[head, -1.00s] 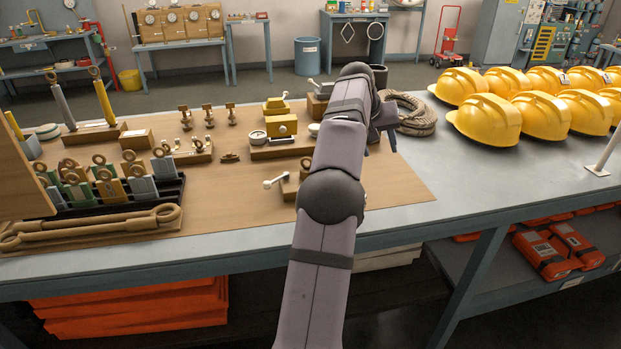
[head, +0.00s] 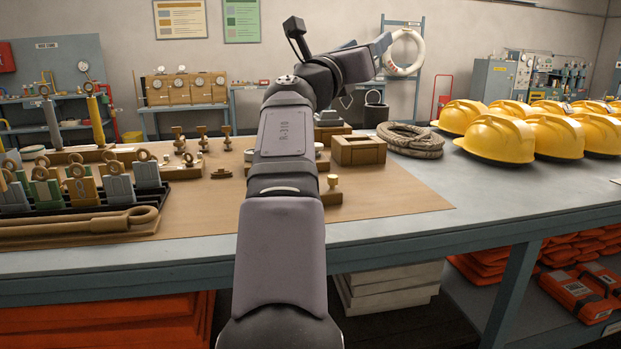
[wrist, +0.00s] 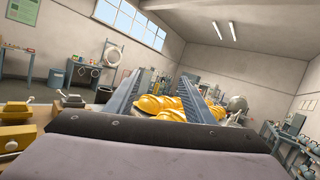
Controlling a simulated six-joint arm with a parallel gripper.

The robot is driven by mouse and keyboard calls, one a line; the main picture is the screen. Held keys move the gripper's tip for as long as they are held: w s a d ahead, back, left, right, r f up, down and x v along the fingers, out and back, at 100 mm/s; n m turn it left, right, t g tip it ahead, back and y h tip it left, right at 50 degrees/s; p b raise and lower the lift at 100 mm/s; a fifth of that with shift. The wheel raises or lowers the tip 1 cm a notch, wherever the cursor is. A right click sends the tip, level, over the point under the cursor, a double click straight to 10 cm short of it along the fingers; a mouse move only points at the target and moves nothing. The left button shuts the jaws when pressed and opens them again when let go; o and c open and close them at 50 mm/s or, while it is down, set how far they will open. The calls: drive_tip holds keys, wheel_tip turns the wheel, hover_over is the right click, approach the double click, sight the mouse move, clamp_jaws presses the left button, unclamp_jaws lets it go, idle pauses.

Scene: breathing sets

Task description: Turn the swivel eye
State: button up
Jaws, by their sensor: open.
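I cannot tell for sure which piece is the swivel eye. Small brass fittings (head: 202,139) stand mid-bench. My gripper (head: 384,45) is raised above the bench, far to the right of these pieces, and points right. In the wrist view its two fingers (wrist: 160,82) are apart with nothing held between them. My arm hides part of the middle of the bench.
A hollow wooden box (head: 358,150) and a coil of rope (head: 412,139) lie right of my arm. Yellow helmets (head: 510,136) fill the right of the bench. A long wooden eye bar (head: 75,228) lies at the front left. The brown mat's front right (head: 390,200) is clear.

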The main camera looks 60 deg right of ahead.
drive_tip(key=w+a+f+t+y+b, duration=0.1)
drive_tip(key=w+f, duration=0.3)
drive_tip(key=f, duration=0.4)
drive_tip(key=w+a+f+n+t+y+b, duration=0.1)
drive_tip(key=w+f+t+y+b, duration=0.1)
drive_tip(key=f, duration=0.7)
drive_tip(key=w+a+f+t+y+b, duration=0.1)
drive_tip(key=w+f+t+b, duration=0.1)
drive_tip(key=w+f, duration=0.4)
wheel_tip(320, 180, down, 3)
drive_tip(key=shift+w+a+f+y+b, duration=0.2)
drive_tip(key=shift+y+b, duration=0.1)
drive_tip(key=shift+b, duration=0.5)
drive_tip(key=shift+d+f, duration=0.15)
drive_tip(key=shift+p+x, duration=0.5)
drive_tip(key=shift+x, duration=3.15)
drive_tip(key=c, duration=1)
